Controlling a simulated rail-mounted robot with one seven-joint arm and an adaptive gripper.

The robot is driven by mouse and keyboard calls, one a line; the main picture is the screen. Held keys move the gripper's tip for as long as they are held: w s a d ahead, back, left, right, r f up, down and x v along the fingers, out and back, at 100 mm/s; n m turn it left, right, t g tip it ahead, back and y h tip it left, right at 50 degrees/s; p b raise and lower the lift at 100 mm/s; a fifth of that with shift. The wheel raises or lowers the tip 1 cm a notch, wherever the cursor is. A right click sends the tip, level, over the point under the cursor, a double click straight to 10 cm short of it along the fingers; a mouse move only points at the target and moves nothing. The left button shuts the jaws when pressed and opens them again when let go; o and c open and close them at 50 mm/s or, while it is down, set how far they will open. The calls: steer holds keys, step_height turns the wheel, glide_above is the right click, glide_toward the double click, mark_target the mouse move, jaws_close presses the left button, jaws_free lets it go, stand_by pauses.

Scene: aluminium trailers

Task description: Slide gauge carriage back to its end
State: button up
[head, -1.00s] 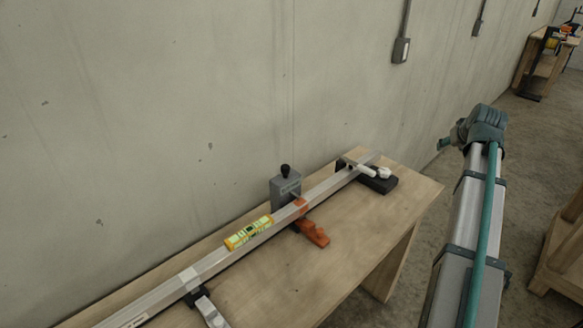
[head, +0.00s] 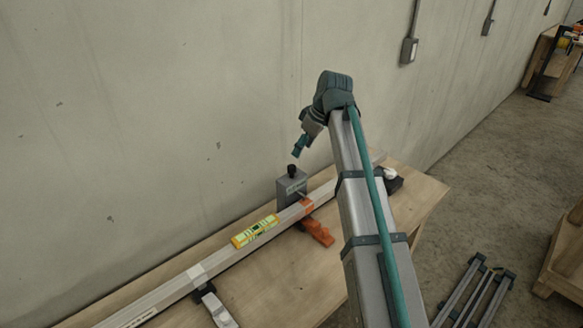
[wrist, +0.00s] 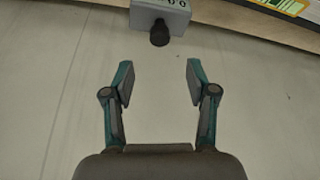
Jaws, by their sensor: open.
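The gauge carriage is a grey block (head: 291,186) with a black knob (head: 292,168) on top. It sits at the wall side of a long aluminium rail (head: 218,259) on the wooden bench. An orange piece (head: 318,231) sticks out on the rail's near side beside it. My gripper (head: 300,146) is just above and slightly right of the knob, apart from it. In the wrist view my gripper (wrist: 159,82) is open and empty, and the grey block (wrist: 174,15) with its knob (wrist: 160,35) lies beyond the fingertips at the top.
A yellow level (head: 255,231) lies on the rail left of the carriage. A clamp (head: 214,306) holds the rail at the lower left, and a dark block with a white handle (head: 392,179) is at the far end, partly hidden by my arm. The concrete wall (head: 150,120) stands close behind the bench (head: 425,195).

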mark_target(293, 167)
steer(key=p+x, duration=0.3)
steer(key=x, duration=0.7)
steer(key=shift+a+f, duration=0.1)
steer(key=shift+f, duration=0.2)
jaws_close()
